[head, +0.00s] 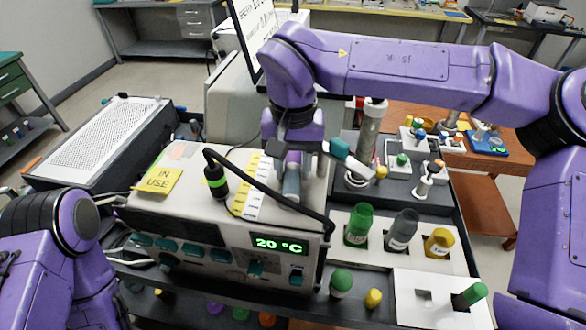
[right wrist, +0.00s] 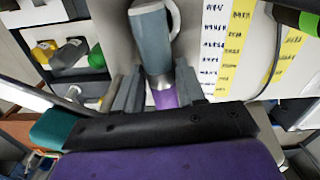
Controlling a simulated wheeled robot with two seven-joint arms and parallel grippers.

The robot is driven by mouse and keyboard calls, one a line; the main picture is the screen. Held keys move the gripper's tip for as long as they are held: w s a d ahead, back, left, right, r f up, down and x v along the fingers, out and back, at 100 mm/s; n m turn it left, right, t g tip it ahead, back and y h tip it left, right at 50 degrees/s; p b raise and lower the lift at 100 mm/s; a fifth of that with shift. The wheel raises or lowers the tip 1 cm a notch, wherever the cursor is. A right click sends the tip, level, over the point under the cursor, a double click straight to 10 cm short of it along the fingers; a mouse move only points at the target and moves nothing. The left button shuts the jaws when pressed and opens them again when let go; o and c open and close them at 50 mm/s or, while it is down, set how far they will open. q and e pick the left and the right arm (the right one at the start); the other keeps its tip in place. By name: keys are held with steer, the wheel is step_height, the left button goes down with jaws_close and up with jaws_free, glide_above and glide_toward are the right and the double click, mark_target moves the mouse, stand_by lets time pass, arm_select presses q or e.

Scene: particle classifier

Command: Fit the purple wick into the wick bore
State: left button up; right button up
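My right gripper (head: 292,165) points down over the top of the beige instrument (head: 285,240). In the right wrist view its two fingers (right wrist: 160,92) close on the purple end of the wick (right wrist: 165,98). The wick has a silver band and a long blue-grey body, which also shows below the gripper in the head view (head: 291,185). The body's far end lies over a pale round rim (right wrist: 176,18) on the instrument top, which looks like the wick bore. I cannot tell whether the tip is inside it. My left arm shows at lower left, its gripper out of view.
A black cable with a green-banded plug (head: 215,178) arches over the instrument top beside the yellow label strip (head: 247,190). To the right, a white rack (head: 377,262) holds green, grey and yellow vials. A metal column (head: 370,130) stands behind them.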

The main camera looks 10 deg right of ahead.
jaws_close()
